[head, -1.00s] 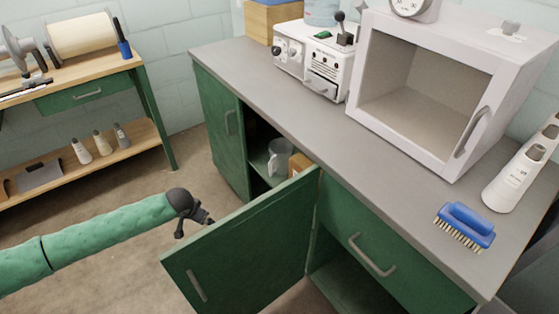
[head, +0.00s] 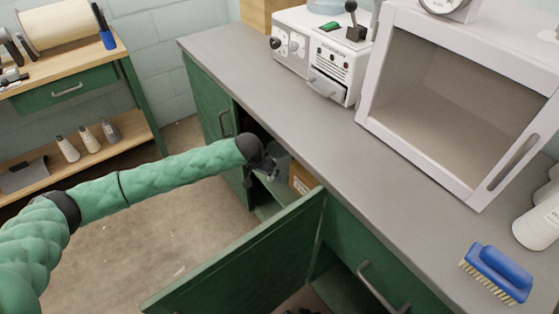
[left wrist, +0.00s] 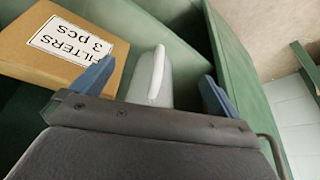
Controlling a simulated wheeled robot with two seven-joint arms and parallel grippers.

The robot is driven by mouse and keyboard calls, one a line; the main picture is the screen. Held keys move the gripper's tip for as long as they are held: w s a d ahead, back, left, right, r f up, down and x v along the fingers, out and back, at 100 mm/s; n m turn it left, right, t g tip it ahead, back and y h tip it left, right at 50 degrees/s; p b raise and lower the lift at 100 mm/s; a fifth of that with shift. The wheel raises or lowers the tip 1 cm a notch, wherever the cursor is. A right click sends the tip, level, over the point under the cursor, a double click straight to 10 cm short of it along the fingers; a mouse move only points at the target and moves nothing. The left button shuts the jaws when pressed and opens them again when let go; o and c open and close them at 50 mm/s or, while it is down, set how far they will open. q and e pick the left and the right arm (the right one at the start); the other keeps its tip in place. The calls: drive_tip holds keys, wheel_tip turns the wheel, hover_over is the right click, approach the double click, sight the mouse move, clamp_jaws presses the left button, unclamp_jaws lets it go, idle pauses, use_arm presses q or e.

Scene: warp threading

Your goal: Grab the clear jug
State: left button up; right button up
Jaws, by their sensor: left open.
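The clear jug (left wrist: 142,91) stands inside the open green cabinet, with its pale handle toward my gripper in the left wrist view. In the head view my left gripper mostly hides it. My left gripper (left wrist: 157,82) is open, with one blue finger on each side of the jug's handle and body. The fingers look apart from the jug, and the remaining distance is hard to judge. In the head view my left gripper (head: 266,168) is at the cabinet opening, below the counter. My right gripper is not in view.
A cardboard box labelled "FILTERS 3 pcs" (left wrist: 60,48) stands close beside the jug. The open cabinet door (head: 240,258) juts out in front. The counter edge (head: 300,150) runs above the opening. A blue brush (head: 498,272) lies on the counter.

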sight(279, 159)
use_arm(q)
drive_tip(key=w+d+f, duration=0.1)
drive_tip(key=w, duration=0.2)
drive_tip(key=w+d+f, duration=0.2)
drive_tip(key=w, duration=0.1)
drive_tip(key=w+d+f, duration=0.1)
drive_tip(key=w+d, duration=0.1)
drive_tip(key=w, duration=0.2)
drive_tip(key=shift+d+f, duration=0.15)
drive_tip(key=shift+f, duration=0.2)
drive_tip(key=c, duration=0.7)
